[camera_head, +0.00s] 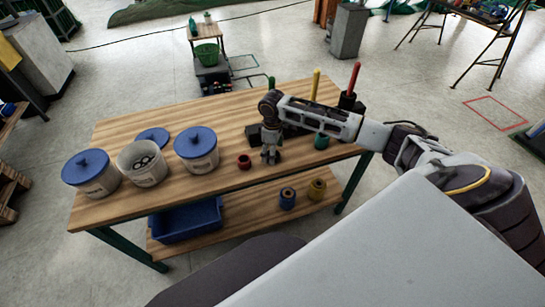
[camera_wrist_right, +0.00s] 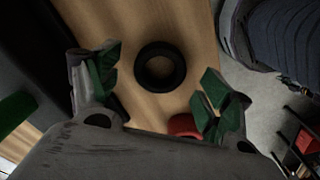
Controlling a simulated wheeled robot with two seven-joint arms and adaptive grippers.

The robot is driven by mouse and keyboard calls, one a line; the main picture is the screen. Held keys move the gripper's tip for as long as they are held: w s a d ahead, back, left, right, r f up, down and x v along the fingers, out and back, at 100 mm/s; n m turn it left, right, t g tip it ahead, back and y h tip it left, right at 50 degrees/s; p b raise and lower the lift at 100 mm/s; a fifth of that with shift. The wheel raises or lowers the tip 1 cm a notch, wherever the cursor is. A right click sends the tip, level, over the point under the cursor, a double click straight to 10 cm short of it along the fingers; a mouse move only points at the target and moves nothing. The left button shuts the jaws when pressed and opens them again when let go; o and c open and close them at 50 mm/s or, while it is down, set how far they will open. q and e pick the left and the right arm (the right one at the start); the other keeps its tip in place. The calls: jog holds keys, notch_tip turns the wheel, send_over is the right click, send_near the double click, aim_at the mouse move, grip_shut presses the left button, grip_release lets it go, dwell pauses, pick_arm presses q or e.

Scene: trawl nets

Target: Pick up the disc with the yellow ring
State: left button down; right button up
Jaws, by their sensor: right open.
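My right gripper (camera_head: 270,155) points down just above the wooden table, beside a red ring-shaped piece (camera_head: 243,162). In the right wrist view its jaws (camera_wrist_right: 158,95) are apart and empty. A black ring (camera_wrist_right: 160,67) lies flat on the wood ahead of the fingers, its colour trim not visible. A red piece (camera_wrist_right: 185,125) shows partly by the right finger. A yellow ring-shaped piece (camera_head: 318,190) stands on the lower shelf beside a blue one (camera_head: 288,198). A teal piece (camera_head: 321,142) is on the tabletop under my right arm. My left gripper is not in view.
Green, yellow (camera_head: 316,85) and red (camera_head: 353,78) posts rise at the table's back right, partly behind my arm. White tubs with blue lids (camera_head: 195,142) and an open tub (camera_head: 143,172) fill the left side. A blue bin (camera_head: 187,225) sits on the shelf.

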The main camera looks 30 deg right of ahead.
jog(key=shift+f, duration=0.65)
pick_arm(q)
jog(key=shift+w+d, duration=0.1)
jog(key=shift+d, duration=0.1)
pick_arm(e)
jog(key=shift+f, duration=0.1)
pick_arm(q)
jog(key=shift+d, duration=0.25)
pick_arm(e)
jog(key=c, duration=1)
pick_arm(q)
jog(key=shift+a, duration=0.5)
pick_arm(e)
jog(key=shift+c, duration=0.2)
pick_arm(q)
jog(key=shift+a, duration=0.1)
